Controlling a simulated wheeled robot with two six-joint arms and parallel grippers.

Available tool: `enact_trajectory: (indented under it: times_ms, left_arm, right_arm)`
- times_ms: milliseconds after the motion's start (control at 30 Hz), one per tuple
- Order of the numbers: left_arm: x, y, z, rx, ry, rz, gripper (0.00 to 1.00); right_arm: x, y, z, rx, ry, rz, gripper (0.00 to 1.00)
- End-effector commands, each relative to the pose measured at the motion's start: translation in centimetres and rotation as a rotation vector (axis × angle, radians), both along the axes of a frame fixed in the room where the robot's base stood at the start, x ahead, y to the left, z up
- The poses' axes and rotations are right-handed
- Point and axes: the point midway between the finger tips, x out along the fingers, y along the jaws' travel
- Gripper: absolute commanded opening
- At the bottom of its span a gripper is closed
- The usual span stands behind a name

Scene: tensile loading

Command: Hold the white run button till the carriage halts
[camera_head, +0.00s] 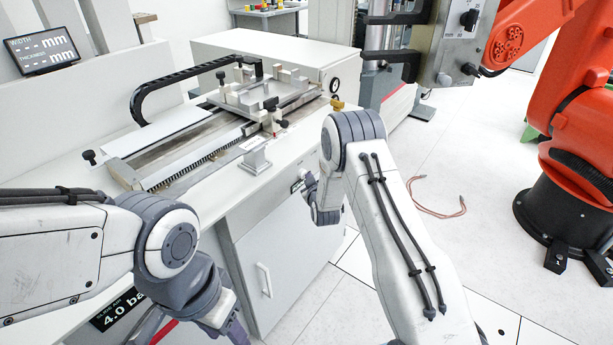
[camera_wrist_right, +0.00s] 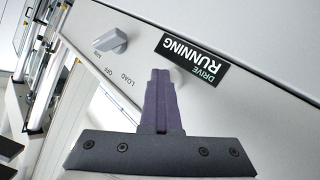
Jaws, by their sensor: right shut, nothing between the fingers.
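In the right wrist view my right gripper (camera_wrist_right: 161,75) is shut and empty, its dark fingertips at the grey front panel. A pale round part, apparently the white run button (camera_wrist_right: 179,75), shows just beside and behind the fingertips. The fingers hide part of it, and I cannot tell how far it is pressed. A black label display (camera_wrist_right: 195,60) beside it reads "DRIVE RUNNING". In the head view the carriage (camera_head: 262,97) sits on its rails toward the far end of the bench. My left gripper (camera_head: 236,330) is partly cut off at the bottom edge, its jaws unclear.
A grey selector knob (camera_wrist_right: 110,42) stands on the panel near the words LOAD and OFF. A small metal block (camera_head: 254,160) stands at the bench's front edge. A monitor (camera_head: 41,52) is at the left. An orange robot arm (camera_head: 570,130) stands at the right, beyond open floor.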

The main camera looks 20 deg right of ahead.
Motion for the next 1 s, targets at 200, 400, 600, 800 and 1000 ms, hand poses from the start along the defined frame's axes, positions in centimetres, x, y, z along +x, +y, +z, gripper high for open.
enact_trajectory:
  times_ms: [200,400,600,800,1000]
  left_arm:
    - [0.0,0.0,0.0,0.0,0.0,0.0,0.5]
    - [0.0,0.0,0.0,0.0,0.0,0.0,0.5]
    - [0.0,0.0,0.0,0.0,0.0,0.0,0.5]
    - [0.0,0.0,0.1,0.0,0.0,0.0,0.5]
    - [0.0,0.0,0.1,0.0,0.0,0.0,0.5]
  right_arm:
    - [0.0,0.1,0.0,-0.001,-0.001,0.002,0.0]
    - [0.0,0.1,0.0,-0.001,-0.001,0.002,0.0]
    - [0.0,0.0,0.0,-0.001,0.0,0.002,0.0]
    - [-0.8,-0.6,0.0,-0.001,0.0,0.0,0.0]
    - [-1.5,-1.1,0.0,0.0,0.0,0.0,0.0]
